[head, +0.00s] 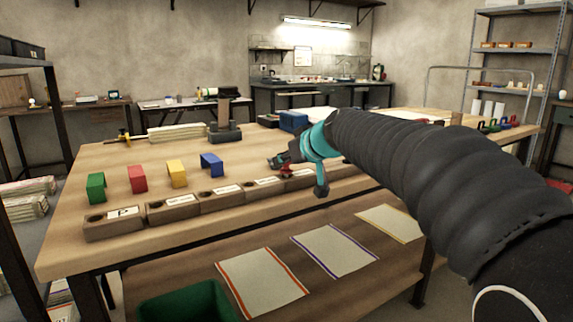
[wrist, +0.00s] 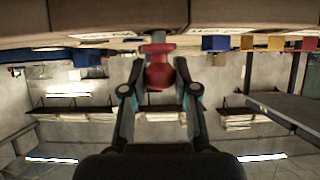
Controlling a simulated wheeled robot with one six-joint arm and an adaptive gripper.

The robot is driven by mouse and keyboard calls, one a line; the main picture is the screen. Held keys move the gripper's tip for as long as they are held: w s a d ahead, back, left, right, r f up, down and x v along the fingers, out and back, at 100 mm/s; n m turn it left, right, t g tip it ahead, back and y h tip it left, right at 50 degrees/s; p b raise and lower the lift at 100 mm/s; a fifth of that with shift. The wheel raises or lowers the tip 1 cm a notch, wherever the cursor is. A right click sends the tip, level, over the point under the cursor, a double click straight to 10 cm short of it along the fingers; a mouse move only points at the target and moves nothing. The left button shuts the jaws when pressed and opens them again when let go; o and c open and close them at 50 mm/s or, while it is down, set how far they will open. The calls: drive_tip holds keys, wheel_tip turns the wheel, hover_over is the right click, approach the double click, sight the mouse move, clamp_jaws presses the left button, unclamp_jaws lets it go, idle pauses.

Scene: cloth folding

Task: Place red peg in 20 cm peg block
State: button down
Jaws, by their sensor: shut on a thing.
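My gripper (head: 281,161) is shut on the red peg (wrist: 158,76), which sits between the two fingertips in the wrist view. In the head view a bit of the red peg (head: 286,171) shows under my gripper, close to the row of wooden peg blocks. The blocks run along the table's front edge, from a left-end block (head: 127,219) past a middle block (head: 222,198) towards my arm. They have holes and white labels. The labels are too small to read, so I cannot tell which is the 20 cm block. My arm hides the right end of the row.
Green (head: 96,187), red (head: 137,179), yellow (head: 177,173) and blue (head: 211,164) bracket-shaped pieces stand behind the blocks. A dark stand (head: 225,130) and a blue box (head: 293,121) are farther back. A lower shelf holds bordered sheets (head: 262,283) and a green bin (head: 188,303).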

drive_tip(key=shift+f, duration=0.4)
drive_tip(key=shift+f, duration=0.15)
drive_tip(key=c, duration=0.9)
unclamp_jaws()
drive_tip(key=shift+s+d+r, duration=0.1)
drive_tip(key=shift+s+r, duration=0.05)
drive_tip(key=shift+r, duration=0.1)
drive_tip(key=b+v, duration=0.1)
drive_tip(key=v, duration=1)
drive_tip(key=shift+s+d+r, duration=0.15)
drive_tip(key=shift+s+d, duration=0.1)
drive_tip(key=s+d+f+m+g+h, duration=0.1)
drive_tip(key=s+d+f, duration=0.3)
drive_tip(key=s+f, duration=0.5)
drive_tip(key=s+d+f+m+g+h, duration=0.2)
drive_tip(key=s+d+f+m+h, duration=0.1)
drive_tip(key=s+f, duration=0.6)
drive_tip(key=s+d+f+m+g+h, duration=0.1)
drive_tip(key=s+d+f+m+h, duration=0.1)
drive_tip(key=s+d+f, duration=0.4)
drive_tip(key=shift+s+f+m+g+h, duration=0.15)
drive_tip(key=shift+s+f, duration=0.35)
drive_tip(key=shift+s, duration=0.35)
drive_tip(key=shift+s+f+m+g+h, duration=0.1)
drive_tip(key=shift+s+f+m, duration=0.1)
drive_tip(key=shift+s+f, duration=0.5)
drive_tip(key=shift+s+f+m+g+h, duration=0.15)
drive_tip(key=shift+s+f, duration=0.2)
drive_tip(key=shift+s, duration=0.6)
